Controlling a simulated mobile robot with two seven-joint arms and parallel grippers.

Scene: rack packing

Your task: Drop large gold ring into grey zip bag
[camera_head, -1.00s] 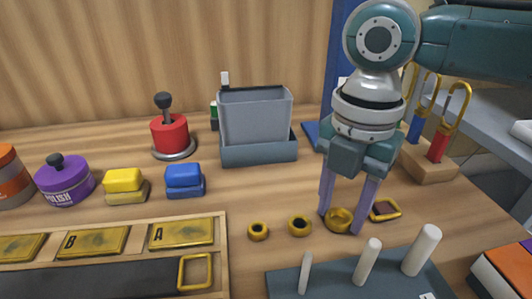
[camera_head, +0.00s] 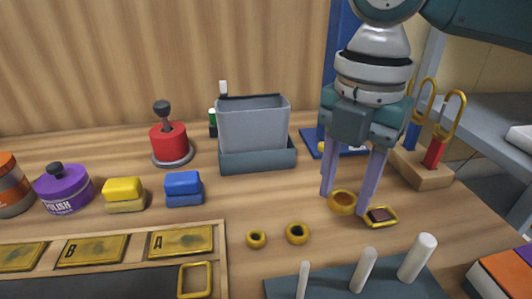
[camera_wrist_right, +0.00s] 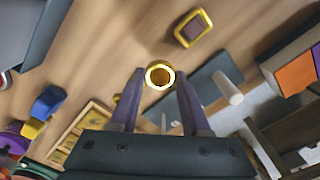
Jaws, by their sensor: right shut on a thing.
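The large gold ring (camera_head: 342,203) is between the two purple fingers of my right gripper (camera_head: 347,202), which is shut on it. The ring looks slightly above the table. In the right wrist view the ring (camera_wrist_right: 159,76) sits at the fingertips of the gripper (camera_wrist_right: 159,80). The grey zip bag (camera_head: 253,125) stands upright with its mouth open, in a dark grey holder (camera_head: 258,157), left of and behind the ring. The bag's inside bottom is hidden. My left gripper is not in view.
White pegs (camera_head: 416,258) on a grey board stand in front. Table between ring and bag is clear.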

